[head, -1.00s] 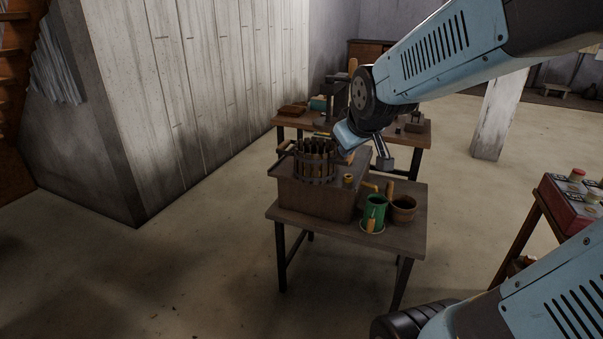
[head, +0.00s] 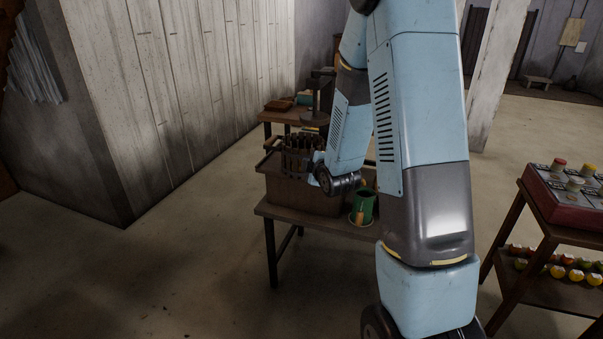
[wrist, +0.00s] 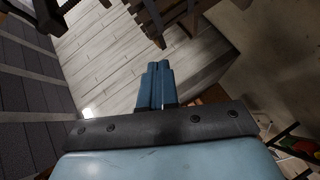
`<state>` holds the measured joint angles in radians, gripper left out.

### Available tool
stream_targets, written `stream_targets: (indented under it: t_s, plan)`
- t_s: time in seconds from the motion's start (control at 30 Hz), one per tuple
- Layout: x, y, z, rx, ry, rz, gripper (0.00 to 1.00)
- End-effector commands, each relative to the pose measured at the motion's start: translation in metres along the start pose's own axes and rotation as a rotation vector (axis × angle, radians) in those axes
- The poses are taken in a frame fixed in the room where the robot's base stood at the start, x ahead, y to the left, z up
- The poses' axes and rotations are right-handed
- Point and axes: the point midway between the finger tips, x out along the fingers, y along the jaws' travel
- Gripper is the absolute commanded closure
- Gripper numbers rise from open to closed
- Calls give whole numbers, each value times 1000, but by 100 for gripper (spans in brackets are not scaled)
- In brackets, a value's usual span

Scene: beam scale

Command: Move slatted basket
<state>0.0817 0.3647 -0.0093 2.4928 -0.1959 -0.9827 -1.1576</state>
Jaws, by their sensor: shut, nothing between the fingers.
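The slatted basket (head: 298,155), dark with upright slats, stands on a brown box (head: 305,195) on the near table. My arm hides part of its right side in the head view. In the head view my gripper is mostly hidden by my arm, close to the right of the basket. In the wrist view my gripper (wrist: 159,70) is shut and empty, its blue fingers together. A brown slatted wooden thing (wrist: 165,18) shows beyond the fingertips; I cannot tell whether it is the basket.
A green mug (head: 363,207) stands on the near table (head: 335,223), right of the box. A second table (head: 281,116) with tools stands behind. A red control panel (head: 568,190) sits on a stand at the right. A wall (head: 160,110) rises at the left.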

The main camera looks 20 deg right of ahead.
Motion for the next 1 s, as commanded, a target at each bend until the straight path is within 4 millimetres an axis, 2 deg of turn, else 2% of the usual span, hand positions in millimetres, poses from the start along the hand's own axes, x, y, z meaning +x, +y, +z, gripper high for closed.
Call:
stream_targets:
  t_s: [0.03,0.2,0.5,0.77,0.87,1.0]
  plan:
    - [6,-12,5,-33,13,14,100]
    - [20,-41,14,-155,66,98,100]
    - [23,-84,28,-316,118,240,100]
    - [22,-94,31,-361,128,292,100]
    - [28,-92,30,-363,129,296,100]
    - [47,-86,26,-362,128,296,100]
